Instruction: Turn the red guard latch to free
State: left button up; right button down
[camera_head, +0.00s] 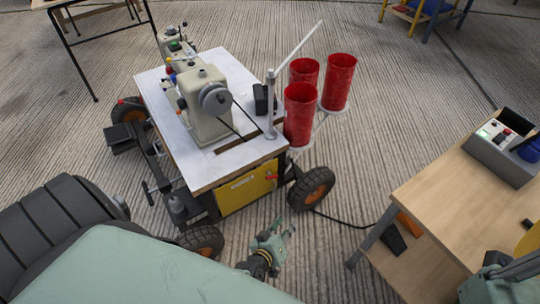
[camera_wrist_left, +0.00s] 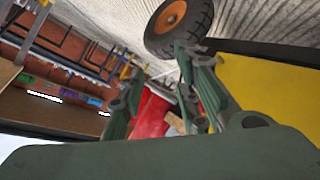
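The red guard latch (camera_head: 271,178) is a small red handle at the right side of the yellow panel (camera_head: 246,190), under the sewing machine table. My left gripper (camera_head: 277,234) is below the panel in the head view, apart from the latch, its fingers spread and empty. In the left wrist view its two fingers (camera_wrist_left: 165,100) are also apart. A red shape (camera_wrist_left: 152,115) shows between them; I cannot tell whether it is the latch. The yellow panel fills that view's right side (camera_wrist_left: 270,90). Green parts of my right arm show at the head view's lower right edge; its fingertips cannot be made out.
The white table (camera_head: 165,110) carries a cream sewing machine (camera_head: 205,105) and a post. Red cylinders (camera_head: 338,82) stand at its right. A black wheel with orange hub (camera_head: 312,188) is close to my left gripper. A wooden bench (camera_head: 450,195) stands right, with floor between.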

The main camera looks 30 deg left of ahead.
pick_arm(q)
jog(key=s+f+m+g+p, duration=0.1)
jog(key=s+m+g+p, duration=0.1)
jog(key=s, duration=0.4)
jog(key=s+d+f+m+g+h+p, duration=0.1)
jog(key=s+f+m+g+p, duration=0.1)
jog(key=s, duration=0.3)
jog(key=shift+s+d+f+m+h+p, duration=0.25)
jog(key=shift+s+m+p, duration=0.2)
jog(key=shift+p, duration=0.4)
